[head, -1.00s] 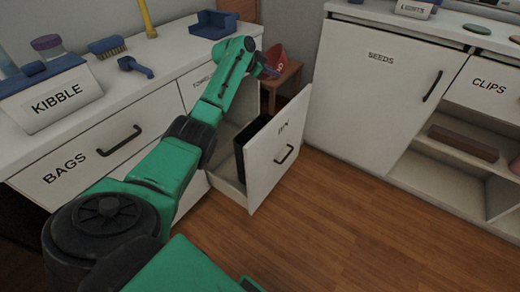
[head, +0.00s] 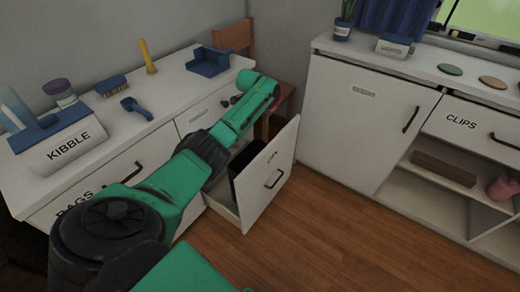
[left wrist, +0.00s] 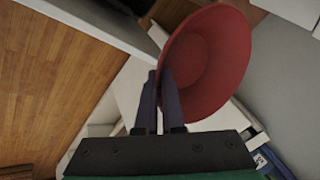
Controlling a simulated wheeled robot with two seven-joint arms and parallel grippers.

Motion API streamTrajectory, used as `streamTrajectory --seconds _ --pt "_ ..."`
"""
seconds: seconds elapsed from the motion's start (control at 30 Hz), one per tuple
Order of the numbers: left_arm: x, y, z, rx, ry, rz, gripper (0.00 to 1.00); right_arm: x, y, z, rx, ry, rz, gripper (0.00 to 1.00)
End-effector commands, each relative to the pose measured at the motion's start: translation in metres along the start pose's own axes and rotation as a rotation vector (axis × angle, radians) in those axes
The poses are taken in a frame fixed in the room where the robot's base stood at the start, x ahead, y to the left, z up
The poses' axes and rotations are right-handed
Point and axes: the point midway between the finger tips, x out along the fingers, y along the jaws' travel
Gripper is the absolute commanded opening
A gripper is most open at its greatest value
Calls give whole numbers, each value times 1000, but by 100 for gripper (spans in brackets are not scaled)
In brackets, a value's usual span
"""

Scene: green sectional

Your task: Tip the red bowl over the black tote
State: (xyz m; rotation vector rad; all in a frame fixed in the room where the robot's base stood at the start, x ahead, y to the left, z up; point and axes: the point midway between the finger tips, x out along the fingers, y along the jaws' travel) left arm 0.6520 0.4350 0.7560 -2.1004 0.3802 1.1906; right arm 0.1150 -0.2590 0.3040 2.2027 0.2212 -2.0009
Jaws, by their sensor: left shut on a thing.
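The red bowl (left wrist: 207,62) fills the upper middle of the left wrist view, with its hollow side towards that camera. My left gripper (left wrist: 160,78) is shut on the bowl's rim. In the head view my left gripper (head: 274,104) is mostly hidden behind its own wrist, above the far end of the open drawer; only a trace of red shows there. I cannot tell how far the bowl is tilted or what is in it. The black tote (head: 236,180) stands in the open drawer, partly hidden by the drawer front and my arm. My right gripper is out of view.
The open drawer's front (head: 266,182) stands out from the left counter (head: 160,100), which holds a kibble box (head: 70,146), brushes and a blue tray (head: 208,62). A wooden chair (head: 233,36) stands behind. The wooden floor (head: 330,235) is clear.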

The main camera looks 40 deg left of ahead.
Motion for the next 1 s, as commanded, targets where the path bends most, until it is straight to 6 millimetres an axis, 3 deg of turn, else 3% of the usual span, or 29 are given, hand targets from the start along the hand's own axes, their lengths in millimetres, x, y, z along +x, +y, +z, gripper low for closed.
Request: streamTrajectory --seconds 0.03,0.27,0.37,0.5,0.57,0.87,1.0 --pt "-6 -1 3 10 -25 0 0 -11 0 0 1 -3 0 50" --pt "1 2 6 14 -33 -1 0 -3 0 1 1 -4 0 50" --pt "8 5 6 55 -107 -2 0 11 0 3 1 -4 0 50" --pt "18 10 11 133 -265 -4 0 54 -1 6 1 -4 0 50" --pt "14 8 11 149 -298 -5 0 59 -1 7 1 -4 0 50" --pt "4 3 8 154 -311 -3 0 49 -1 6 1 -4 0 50" --pt "-10 -4 2 154 -311 -3 0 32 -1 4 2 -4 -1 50"
